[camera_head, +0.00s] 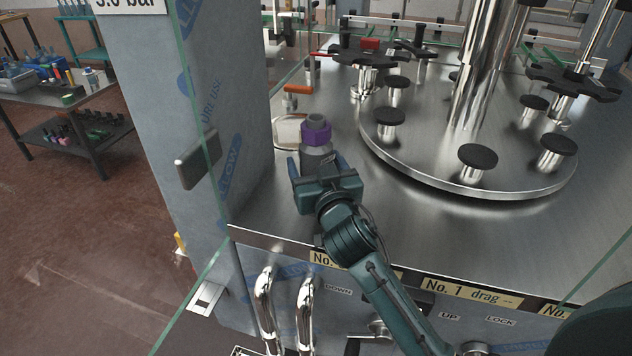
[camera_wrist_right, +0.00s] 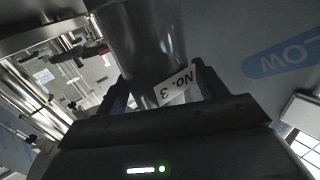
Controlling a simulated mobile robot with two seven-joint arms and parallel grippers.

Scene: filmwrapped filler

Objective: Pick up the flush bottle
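The flush bottle, a grey metallic bottle with a purple collar (camera_head: 316,133), stands upright on the steel machine deck near its left edge. In the right wrist view its shiny body (camera_wrist_right: 150,45) carries a white "No. 3" label, seen upside down. My right gripper (camera_head: 318,165) comes from the front, with one finger on each side of the bottle's body below the collar. In the wrist view the bottle lies between the two fingers (camera_wrist_right: 162,92). Whether the fingers press on it is unclear. The gripper hides its lower part. My left gripper is not in view.
A round steel turntable (camera_head: 470,165) with black-topped posts stands to the right. A film-wrapped column (camera_head: 222,70) rises close on the left. An orange-handled valve (camera_head: 297,89) is behind the bottle. Pipe handles (camera_head: 305,305) stick out in front below the deck. Glass edges frame the opening.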

